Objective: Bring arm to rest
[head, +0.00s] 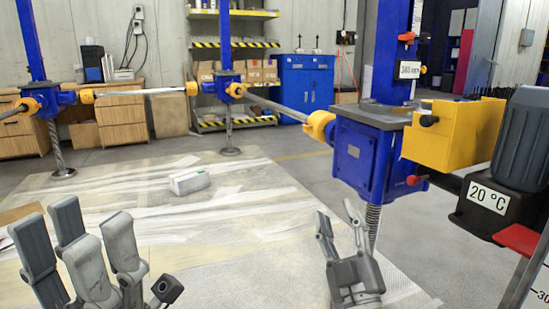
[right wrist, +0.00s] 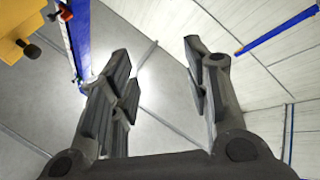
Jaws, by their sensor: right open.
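My left gripper (head: 80,236) is at the lower left of the head view. Its grey fingers point up and stand apart with nothing between them. My right gripper (head: 338,222) is right of centre near the bottom, just left of the screw under the blue jack gearbox (head: 361,158). In the right wrist view its two fingers (right wrist: 158,65) are wide apart and the space between them is empty. I cannot tell from the head view whether it touches the screw.
A yellow box (head: 455,136) and a dark motor (head: 523,140) labelled 20 °C stand close at right. Shafts link several blue jacks. A small pale box (head: 189,181) lies on the floor mat (head: 255,215). Shelves (head: 236,60), a blue cabinet (head: 305,85) and wooden drawers (head: 121,118) line the back.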

